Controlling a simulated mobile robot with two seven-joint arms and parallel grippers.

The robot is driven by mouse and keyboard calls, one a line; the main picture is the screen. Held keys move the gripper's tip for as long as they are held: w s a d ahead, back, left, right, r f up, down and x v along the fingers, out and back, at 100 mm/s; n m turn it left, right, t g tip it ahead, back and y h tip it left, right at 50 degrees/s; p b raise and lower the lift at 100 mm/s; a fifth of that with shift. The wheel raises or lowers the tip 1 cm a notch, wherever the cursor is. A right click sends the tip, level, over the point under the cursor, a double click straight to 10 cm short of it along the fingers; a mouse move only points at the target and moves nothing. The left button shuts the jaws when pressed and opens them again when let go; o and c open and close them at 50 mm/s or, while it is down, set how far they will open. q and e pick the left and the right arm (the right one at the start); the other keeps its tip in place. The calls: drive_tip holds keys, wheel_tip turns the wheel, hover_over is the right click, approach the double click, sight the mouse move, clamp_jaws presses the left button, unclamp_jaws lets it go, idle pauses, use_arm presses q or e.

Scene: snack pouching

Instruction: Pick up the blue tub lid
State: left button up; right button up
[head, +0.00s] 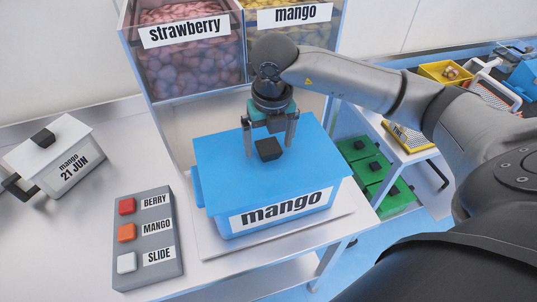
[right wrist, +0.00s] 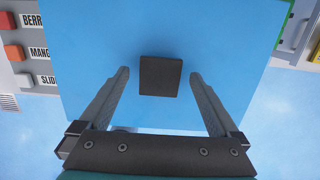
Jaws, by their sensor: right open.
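The blue tub lid (head: 225,155) lies flat on a blue tub (head: 240,231) with a "mango" label on its front. A black knob (head: 268,150) stands up from the middle of the lid. My right gripper (head: 268,148) points down over the lid, open, with one finger on each side of the knob. In the right wrist view the knob (right wrist: 160,76) sits between the fingertips, with a gap on both sides. The lid (right wrist: 90,40) fills most of that view. My left gripper is not in view.
The tub stands on a pale plate (head: 208,242) on a metal table. A grey button box (head: 150,255) is to the left. A white tub (head: 55,155) labelled "mango 21 JUN" is farther left. Strawberry (head: 190,65) and mango (head: 285,40) bins stand behind. Green tubs (head: 372,170) sit on a right shelf.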

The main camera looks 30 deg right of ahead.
clamp_jaws()
idle(0.8)
drive_tip(key=shift+r, duration=0.1)
